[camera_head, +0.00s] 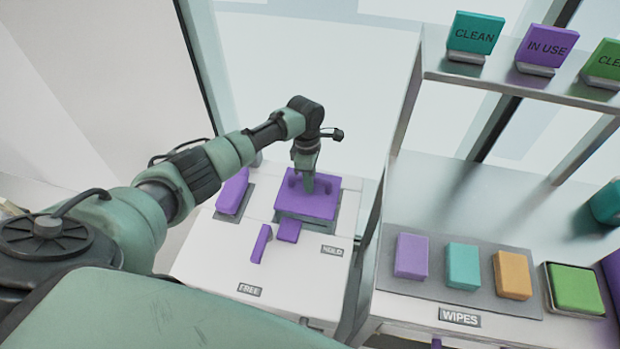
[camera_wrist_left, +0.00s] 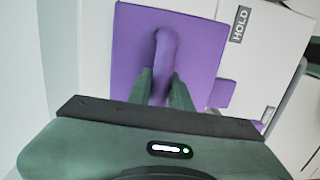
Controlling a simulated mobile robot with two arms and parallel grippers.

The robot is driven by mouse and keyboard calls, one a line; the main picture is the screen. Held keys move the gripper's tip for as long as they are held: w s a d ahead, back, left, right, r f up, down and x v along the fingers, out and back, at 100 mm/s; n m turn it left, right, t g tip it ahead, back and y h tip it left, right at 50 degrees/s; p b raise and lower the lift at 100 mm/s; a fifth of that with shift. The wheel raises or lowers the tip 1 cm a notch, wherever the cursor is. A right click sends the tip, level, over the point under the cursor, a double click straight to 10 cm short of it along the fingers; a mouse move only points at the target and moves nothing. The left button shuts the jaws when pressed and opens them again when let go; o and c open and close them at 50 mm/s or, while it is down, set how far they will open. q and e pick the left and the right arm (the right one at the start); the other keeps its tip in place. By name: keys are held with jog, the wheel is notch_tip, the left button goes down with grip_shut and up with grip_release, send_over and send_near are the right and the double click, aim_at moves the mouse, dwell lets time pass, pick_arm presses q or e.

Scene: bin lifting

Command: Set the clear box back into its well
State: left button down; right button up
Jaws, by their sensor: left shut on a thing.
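A purple square lid (camera_head: 306,208) with a raised bar handle lies over the work surface behind the HOLD label (camera_head: 332,250). It also shows in the left wrist view (camera_wrist_left: 205,50), with its handle (camera_wrist_left: 167,48) between my fingers. My left gripper (camera_head: 308,184) comes down on the lid from above and is shut on the handle; the fingers show in the left wrist view (camera_wrist_left: 162,88). Whether the lid rests on something or hangs just above it, I cannot tell. I cannot make out a clear box or its well. My right gripper is not in view.
A purple piece (camera_head: 233,192) lies on a grey pad left of the lid. A small purple block (camera_head: 289,230) and a purple flap (camera_head: 261,243) are in front. A shelf post (camera_head: 378,220) and a wipes tray (camera_head: 480,290) are at right. White surface near the FREE label (camera_head: 249,290) is clear.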

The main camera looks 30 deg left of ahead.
pick_arm(q)
jog(key=shift+f, duration=0.25)
dwell(0.6)
jog(key=shift+p, duration=0.55)
jog(key=shift+f, duration=0.1)
jog(key=c, duration=1.2)
grip_release()
